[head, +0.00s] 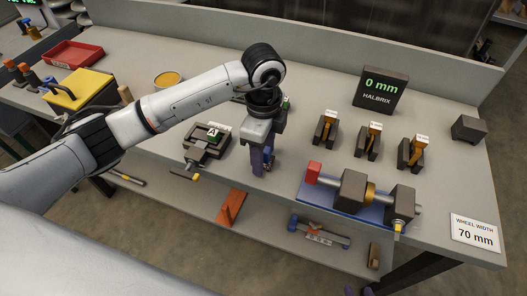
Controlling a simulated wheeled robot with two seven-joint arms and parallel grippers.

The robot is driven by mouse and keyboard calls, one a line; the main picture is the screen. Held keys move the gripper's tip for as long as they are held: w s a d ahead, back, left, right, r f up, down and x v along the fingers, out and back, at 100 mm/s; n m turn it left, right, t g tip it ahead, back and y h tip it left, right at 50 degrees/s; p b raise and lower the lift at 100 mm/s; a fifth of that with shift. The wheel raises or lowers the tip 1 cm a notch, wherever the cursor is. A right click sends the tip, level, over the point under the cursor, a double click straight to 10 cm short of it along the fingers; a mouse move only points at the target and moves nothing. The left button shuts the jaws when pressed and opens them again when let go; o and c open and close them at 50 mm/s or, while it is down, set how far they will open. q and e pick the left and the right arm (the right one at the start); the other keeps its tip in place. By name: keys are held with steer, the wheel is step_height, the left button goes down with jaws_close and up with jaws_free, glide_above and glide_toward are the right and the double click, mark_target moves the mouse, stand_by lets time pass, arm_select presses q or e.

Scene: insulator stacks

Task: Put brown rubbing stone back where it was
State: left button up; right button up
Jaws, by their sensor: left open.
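My left gripper (263,168) points down at the front edge of the bench, between the vise and the blue-based fixture. Its jaws are open, and I see nothing held between them. A small brown block (375,256), possibly the brown rubbing stone, stands on the lower shelf at the right, well apart from this gripper. I cannot confirm which piece is the stone. Purple tips at the bottom edge (361,291) look like part of my right gripper. Most of it is out of frame, and its opening is unclear.
The bench (315,85) holds a vise (205,148) marked A, several tagged holders (368,140), a black "0 mm" display (382,93) and a blue-based fixture (345,205). The lower shelf (180,205) bears an orange-brown angled piece (231,207) and a blue-ended tool (318,235).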

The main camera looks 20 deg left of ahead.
arm_select(q)
step_height(320, 180, up, 12)
steer(key=shift+r, duration=0.2)
stand_by(0.5)
